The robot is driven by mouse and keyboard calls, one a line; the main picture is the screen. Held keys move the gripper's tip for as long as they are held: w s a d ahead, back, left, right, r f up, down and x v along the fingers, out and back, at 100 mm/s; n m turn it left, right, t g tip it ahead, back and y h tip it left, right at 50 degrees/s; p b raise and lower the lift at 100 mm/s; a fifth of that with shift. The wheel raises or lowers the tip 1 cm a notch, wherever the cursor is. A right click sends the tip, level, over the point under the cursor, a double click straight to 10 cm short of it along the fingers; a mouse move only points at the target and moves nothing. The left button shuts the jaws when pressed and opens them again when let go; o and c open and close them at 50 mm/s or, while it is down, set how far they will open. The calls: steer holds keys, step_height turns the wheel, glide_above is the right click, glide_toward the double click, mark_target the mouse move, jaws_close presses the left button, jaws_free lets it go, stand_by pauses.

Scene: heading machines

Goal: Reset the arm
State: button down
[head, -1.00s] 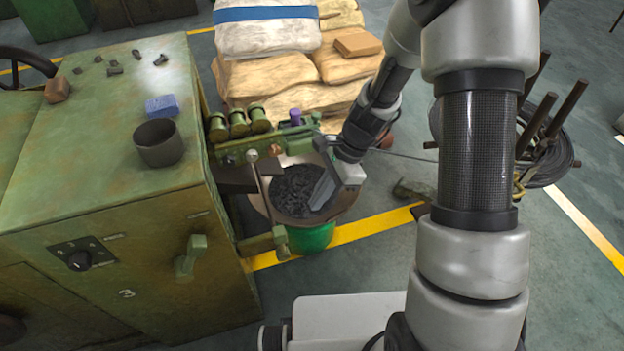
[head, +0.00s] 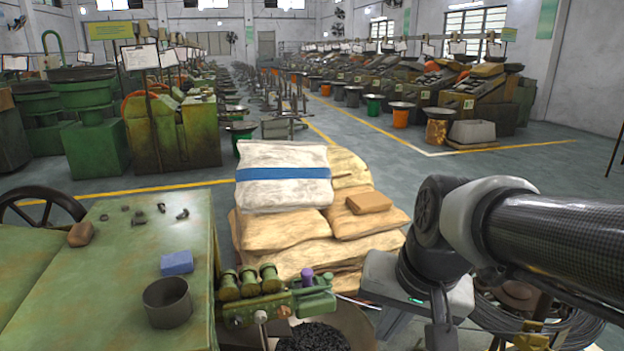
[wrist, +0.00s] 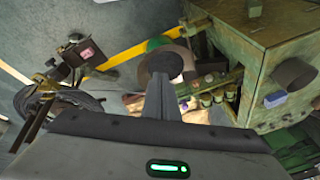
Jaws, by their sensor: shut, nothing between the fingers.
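My arm (head: 545,235) reaches in from the right in the head view, bent at a dark joint. Part of my gripper (head: 440,335) shows below it at the bottom edge, mostly cut off. In the wrist view my gripper (wrist: 160,85) has its dark fingers together, with nothing held. The fingers appear in front of a round pan (wrist: 168,58) beside the green machine, and cover part of it.
The green machine (head: 100,270) stands at left, with a dark cup (head: 167,302) and blue block (head: 177,262) on top. Stacked sacks (head: 285,225) stand behind the pan of dark pieces (head: 312,338). Wire coils (head: 540,330) lie at lower right.

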steer(key=s+d+r+n+t+h+p, duration=0.1)
steer(key=s+d+r+n+t+p, duration=0.15)
steer(key=s+r, duration=0.35)
step_height(320, 180, up, 11)
steer(key=p, duration=1.1)
steer(key=shift+w+d+r, duration=0.15)
steer(key=shift+w, duration=0.2)
steer(key=shift+n+g, duration=0.25)
